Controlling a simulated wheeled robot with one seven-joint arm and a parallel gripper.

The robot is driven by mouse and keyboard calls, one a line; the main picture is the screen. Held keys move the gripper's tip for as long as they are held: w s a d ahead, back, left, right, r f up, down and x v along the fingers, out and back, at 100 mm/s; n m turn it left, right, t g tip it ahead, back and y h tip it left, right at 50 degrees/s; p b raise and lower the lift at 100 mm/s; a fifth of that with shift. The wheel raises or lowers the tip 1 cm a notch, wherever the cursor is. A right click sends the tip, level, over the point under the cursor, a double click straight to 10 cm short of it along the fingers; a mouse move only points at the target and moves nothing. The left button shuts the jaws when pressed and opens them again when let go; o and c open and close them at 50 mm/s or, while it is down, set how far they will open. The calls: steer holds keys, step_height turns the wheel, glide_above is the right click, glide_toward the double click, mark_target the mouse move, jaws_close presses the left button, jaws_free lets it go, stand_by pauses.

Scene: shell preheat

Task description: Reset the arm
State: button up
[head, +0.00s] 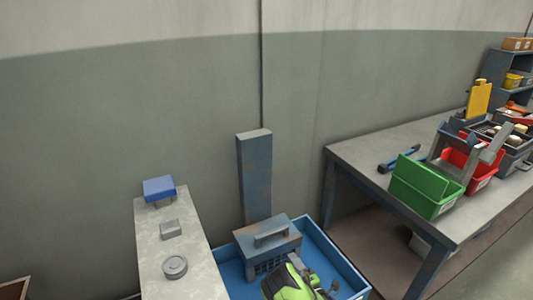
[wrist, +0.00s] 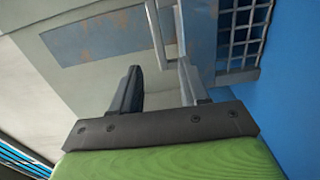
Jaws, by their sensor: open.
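My gripper (wrist: 160,78) is open in the wrist view, with two dark fingers apart and nothing held between them. Beyond the fingertips are a pale metal handle (wrist: 157,35) and a dark grille (wrist: 242,32), both apparently on the blue-grey box. In the head view my green and black arm end shows at the bottom, in front of this box (head: 257,246), which has a handle on top and a grille in front. I cannot tell how close the fingers are to the handle.
The box stands in a blue tray (head: 337,262) with a tall post (head: 254,178) behind it. A narrow grey bench (head: 190,240) at left carries a blue block (head: 159,189) and small metal parts. A worktable (head: 350,152) at right holds green (head: 425,187) and red bins.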

steer(key=w+d+r+m+h+p, duration=0.1)
steer(key=w+d+r+m+h, duration=0.25)
steer(key=r, duration=0.35)
steer(key=w+d+r+m+h+p, duration=0.25)
steer(key=r+m, duration=0.25)
steer(key=r, duration=0.3)
steer(key=s+r+m+g+h+p, duration=0.1)
steer(key=s+r+m+g+p, duration=0.25)
steer(key=r, duration=0.65)
steer(key=s+r+m+g+h, duration=0.1)
steer(key=s+r+m+g, duration=0.1)
steer(key=s+r+m, duration=0.6)
steer(key=s+a+r+g+p, duration=0.1)
steer(key=s+r, duration=0.3)
steer(key=s, duration=0.5)
steer(key=s+a+r+m+g+y+p, duration=0.1)
steer(key=s+r, duration=0.3)
steer(key=s, duration=0.6)
steer(key=s+a+r+m+g+p, duration=0.1)
steer(key=s+a+r+g+p, duration=0.1)
steer(key=s, duration=0.8)
step_height(320, 180, up, 3)
steer(key=shift+s+f+g+p, duration=0.2)
steer(key=shift+g+p, duration=0.15)
steer(key=shift+g, duration=0.4)
